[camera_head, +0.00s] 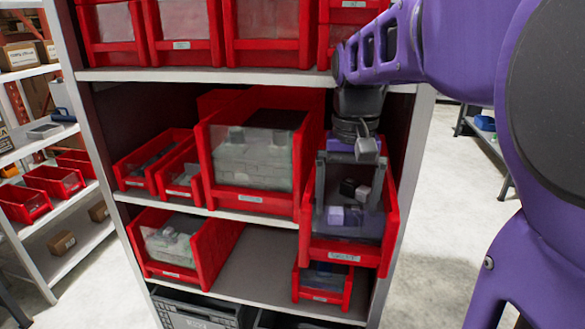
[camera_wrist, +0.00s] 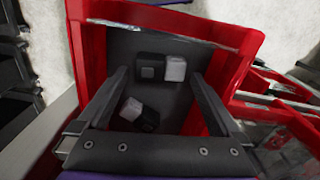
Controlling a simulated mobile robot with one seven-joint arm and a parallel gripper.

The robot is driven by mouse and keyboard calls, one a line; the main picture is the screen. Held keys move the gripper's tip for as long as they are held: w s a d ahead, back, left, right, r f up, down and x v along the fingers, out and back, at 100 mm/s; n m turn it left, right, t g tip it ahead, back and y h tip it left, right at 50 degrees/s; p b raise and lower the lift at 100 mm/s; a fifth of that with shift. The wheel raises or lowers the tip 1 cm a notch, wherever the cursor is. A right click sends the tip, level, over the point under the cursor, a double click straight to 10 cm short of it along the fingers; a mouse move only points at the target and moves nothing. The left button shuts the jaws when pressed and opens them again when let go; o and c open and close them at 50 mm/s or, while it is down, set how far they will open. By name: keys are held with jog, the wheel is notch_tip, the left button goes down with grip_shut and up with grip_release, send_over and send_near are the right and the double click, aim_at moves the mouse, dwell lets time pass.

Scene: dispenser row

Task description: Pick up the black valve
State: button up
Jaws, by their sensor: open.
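Two small black-and-white pieces lie in a red bin (camera_head: 392,225) under my gripper. I take the black parts as the black valve candidates; I cannot tell which is meant. In the wrist view, one black part (camera_wrist: 149,69) sits far in the bin with a pale block against its right side. Another black part (camera_wrist: 149,119) lies nearer, tilted, with a pale block at its upper left. My gripper (camera_wrist: 158,80) is open, its fingers spread on either side of these pieces, holding nothing. In the head view, a dark piece (camera_head: 347,187) shows between the fingers.
The bin's red walls (camera_wrist: 241,50) stand close around my fingers. A large red bin (camera_head: 205,165) of grey packs stands to the left on the same shelf. A shelf board (camera_head: 240,77) with more red bins is above. Free floor shows right of the rack.

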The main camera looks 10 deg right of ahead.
jog(key=c, duration=1.3)
jog(key=shift+r, duration=0.1)
jog(key=shift+c, duration=0.2)
